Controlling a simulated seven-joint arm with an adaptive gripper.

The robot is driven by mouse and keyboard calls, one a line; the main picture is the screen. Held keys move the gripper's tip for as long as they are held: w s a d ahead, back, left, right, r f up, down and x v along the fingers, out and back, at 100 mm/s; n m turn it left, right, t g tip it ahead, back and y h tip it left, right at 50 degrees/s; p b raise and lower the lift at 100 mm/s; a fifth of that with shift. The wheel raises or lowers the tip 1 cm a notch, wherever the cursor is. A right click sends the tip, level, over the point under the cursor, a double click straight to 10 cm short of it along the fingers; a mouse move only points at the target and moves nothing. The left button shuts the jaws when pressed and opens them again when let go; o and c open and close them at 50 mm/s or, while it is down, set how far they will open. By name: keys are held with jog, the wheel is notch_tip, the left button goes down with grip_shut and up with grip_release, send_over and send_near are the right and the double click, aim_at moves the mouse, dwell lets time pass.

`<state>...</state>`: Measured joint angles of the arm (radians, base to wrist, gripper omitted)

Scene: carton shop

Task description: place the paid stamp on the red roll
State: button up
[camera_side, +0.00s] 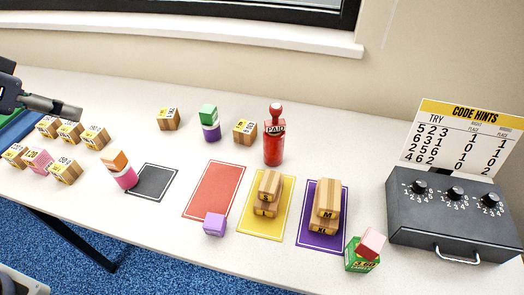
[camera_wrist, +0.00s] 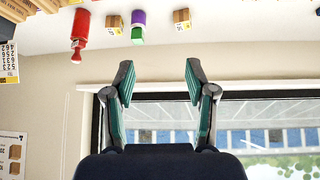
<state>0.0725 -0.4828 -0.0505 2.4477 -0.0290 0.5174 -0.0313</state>
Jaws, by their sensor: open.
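The paid stamp (camera_side: 274,121), red with a dark PAID band and a round knob on top, stands upright on the red roll (camera_side: 273,151) behind the yellow mat. Stamp (camera_wrist: 76,48) and roll (camera_wrist: 81,22) also show upside down at the upper left of the wrist view, still stacked. My gripper (camera_wrist: 160,80) is open with nothing between its fingers. It points toward the window and wall in the wrist view. In the side view, part of my gripper shows at the left edge, well away from the stamp.
Mats lie in front: black (camera_side: 152,182), red (camera_side: 214,188), yellow (camera_side: 276,224) and purple (camera_side: 308,239), the last two with stacked wooden blocks. A green block (camera_side: 208,111) sits on a purple roll (camera_side: 211,132). A dark code box (camera_side: 450,222) stands right. Several number cubes crowd the left.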

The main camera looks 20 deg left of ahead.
jog(key=s+a+g, duration=0.2)
jog(key=s+a, duration=0.1)
jog(key=s, duration=0.6)
jog(key=shift+a+n+y, duration=0.4)
dwell(0.4)
